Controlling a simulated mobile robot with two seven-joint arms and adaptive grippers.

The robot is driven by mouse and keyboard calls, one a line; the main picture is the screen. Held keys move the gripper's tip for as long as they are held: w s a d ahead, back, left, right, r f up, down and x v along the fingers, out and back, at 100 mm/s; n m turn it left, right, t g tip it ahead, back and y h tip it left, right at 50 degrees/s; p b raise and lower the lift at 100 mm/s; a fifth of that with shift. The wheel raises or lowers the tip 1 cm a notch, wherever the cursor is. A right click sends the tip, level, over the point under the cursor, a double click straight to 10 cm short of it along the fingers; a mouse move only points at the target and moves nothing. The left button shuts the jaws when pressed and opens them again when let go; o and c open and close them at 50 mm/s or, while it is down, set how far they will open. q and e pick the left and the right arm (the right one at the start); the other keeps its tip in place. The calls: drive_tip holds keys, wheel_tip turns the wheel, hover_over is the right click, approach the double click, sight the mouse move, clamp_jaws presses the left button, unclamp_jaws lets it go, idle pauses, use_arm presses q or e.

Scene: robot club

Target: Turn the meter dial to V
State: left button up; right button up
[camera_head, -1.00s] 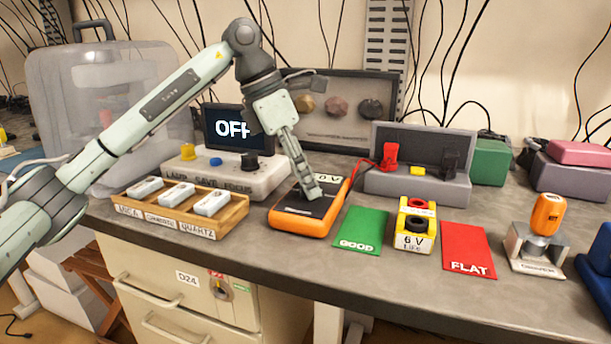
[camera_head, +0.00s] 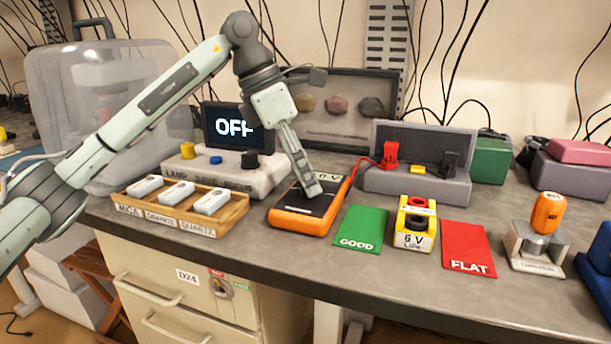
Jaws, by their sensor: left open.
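The orange meter (camera_head: 303,222) lies on the bench with a dark face. A small display at its far end shows partly, with lettering that looks like "V" at its right. My left gripper (camera_head: 313,190) points down at the meter's face, over its middle. Its fingertips are at or just above the face; I cannot tell whether they touch. The gripper is open, though its fingers look close together from here. The dial is hidden under the fingers, so its setting does not show. My right gripper is not in view.
A grey probe holder (camera_head: 418,189) with a red plug (camera_head: 390,153) stands behind right. A green GOOD card (camera_head: 361,228), a yellow 6 V block (camera_head: 414,238) and a red FLAT card (camera_head: 467,246) lie right. A wooden slide tray (camera_head: 180,222) and lamp unit (camera_head: 226,176) stand left.

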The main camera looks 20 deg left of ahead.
use_arm(q)
drive_tip(key=v, duration=1.1)
drive_tip(key=shift+r, duration=0.2)
